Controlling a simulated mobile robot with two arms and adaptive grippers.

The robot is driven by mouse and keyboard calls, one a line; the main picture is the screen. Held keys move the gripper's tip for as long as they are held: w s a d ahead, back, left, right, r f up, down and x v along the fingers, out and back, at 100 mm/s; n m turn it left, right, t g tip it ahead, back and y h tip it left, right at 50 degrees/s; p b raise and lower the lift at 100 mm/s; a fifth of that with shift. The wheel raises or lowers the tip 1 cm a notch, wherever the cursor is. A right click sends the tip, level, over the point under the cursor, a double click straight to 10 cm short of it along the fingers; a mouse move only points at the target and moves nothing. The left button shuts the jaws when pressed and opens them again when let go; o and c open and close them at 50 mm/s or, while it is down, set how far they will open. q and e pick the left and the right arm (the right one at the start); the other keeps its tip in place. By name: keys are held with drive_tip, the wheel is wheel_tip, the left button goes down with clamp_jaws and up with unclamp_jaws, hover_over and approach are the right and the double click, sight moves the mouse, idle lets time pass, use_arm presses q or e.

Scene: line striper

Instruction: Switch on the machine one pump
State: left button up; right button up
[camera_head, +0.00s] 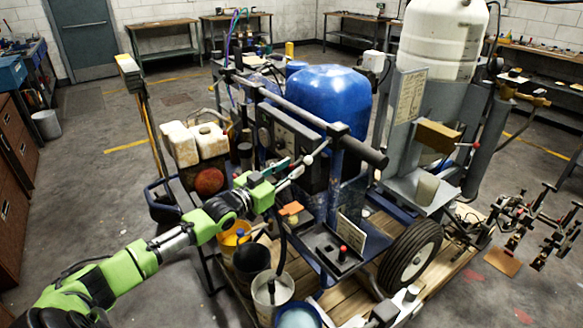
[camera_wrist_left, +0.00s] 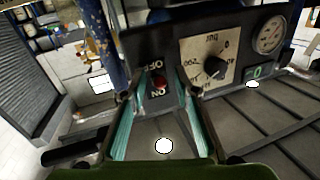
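The line striper (camera_head: 322,95) stands in the middle of the head view, with a blue tank and a dark control box (camera_head: 286,135). My left gripper (camera_head: 292,172) reaches in from the left to the front of this box. In the left wrist view, the gripper (camera_wrist_left: 160,105) is open, its two teal finger pads apart. A red switch (camera_wrist_left: 160,84) marked OFF and ON shows between the fingers on the dark panel (camera_wrist_left: 150,48). Contact with the switch cannot be told. Beside it are a pressure dial (camera_wrist_left: 214,68) and a round gauge (camera_wrist_left: 269,36). My right gripper is not seen.
Buckets (camera_head: 272,290) stand below my left arm. A black wheel (camera_head: 411,252) and a white tank (camera_head: 443,40) are to the right. Handlebars (camera_head: 350,143) cross close to the left gripper. Open floor (camera_head: 100,190) lies to the left.

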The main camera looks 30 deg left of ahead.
use_arm(q)
drive_tip(key=shift+w, duration=0.45)
drive_tip(key=shift+c, duration=0.3)
clamp_jaws()
